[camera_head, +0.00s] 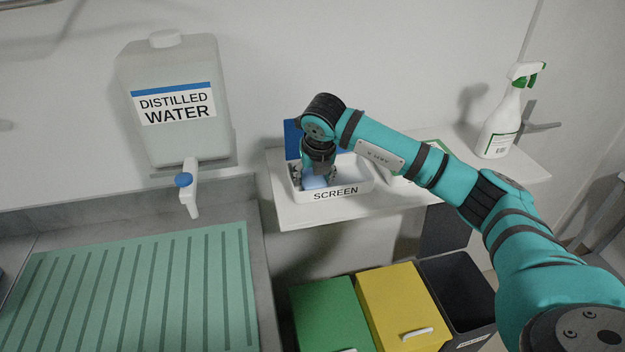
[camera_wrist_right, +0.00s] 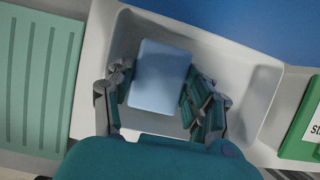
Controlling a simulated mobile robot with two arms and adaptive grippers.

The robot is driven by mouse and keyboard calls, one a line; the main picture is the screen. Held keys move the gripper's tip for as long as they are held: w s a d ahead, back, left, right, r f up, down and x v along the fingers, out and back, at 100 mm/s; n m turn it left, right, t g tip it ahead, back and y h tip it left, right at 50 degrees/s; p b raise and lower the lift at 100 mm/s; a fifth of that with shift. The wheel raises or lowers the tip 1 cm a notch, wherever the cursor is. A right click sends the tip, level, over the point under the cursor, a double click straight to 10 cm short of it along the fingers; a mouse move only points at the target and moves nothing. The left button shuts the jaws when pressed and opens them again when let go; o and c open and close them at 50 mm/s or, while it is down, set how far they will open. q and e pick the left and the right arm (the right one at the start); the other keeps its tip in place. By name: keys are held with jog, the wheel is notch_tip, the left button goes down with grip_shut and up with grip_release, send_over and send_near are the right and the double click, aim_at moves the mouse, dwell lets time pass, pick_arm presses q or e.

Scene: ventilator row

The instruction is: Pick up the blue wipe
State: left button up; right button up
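The blue wipe (camera_wrist_right: 160,76) is a light-blue folded square lying in a white tray marked SCREEN (camera_head: 345,188). In the head view only a part of the wipe (camera_head: 315,183) shows beneath my right gripper (camera_head: 319,179). That gripper points down into the tray. In the right wrist view its fingers (camera_wrist_right: 159,97) stand apart on either side of the wipe, very close to its left and right edges. I cannot tell whether they touch it. My left gripper is in neither view.
The tray stands on a white shelf (camera_head: 300,216) with a blue panel (camera_head: 291,139) behind it. A spray bottle (camera_head: 499,130) stands at the shelf's right. A distilled water jug (camera_head: 175,100) is at left, above a green ribbed mat (camera_head: 135,290). Green (camera_head: 330,312) and yellow (camera_head: 400,300) bins are below.

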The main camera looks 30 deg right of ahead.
jog(key=shift+a+f, duration=0.1)
jog(key=shift+f, duration=0.1)
jog(key=shift+c, duration=0.3)
jog(key=shift+w+r+b, duration=0.1)
jog(key=shift+r+b, duration=0.35)
notch_tip(320, 180, up, 2)
jog(key=shift+r+b, duration=0.15)
jog(key=shift+b, duration=0.65)
jog(key=s+d+r+b, duration=0.1)
jog(key=s+b, duration=0.4)
jog(key=s, duration=1.1)
jog(key=shift+r+b, duration=0.35)
jog(key=shift+r, duration=0.15)
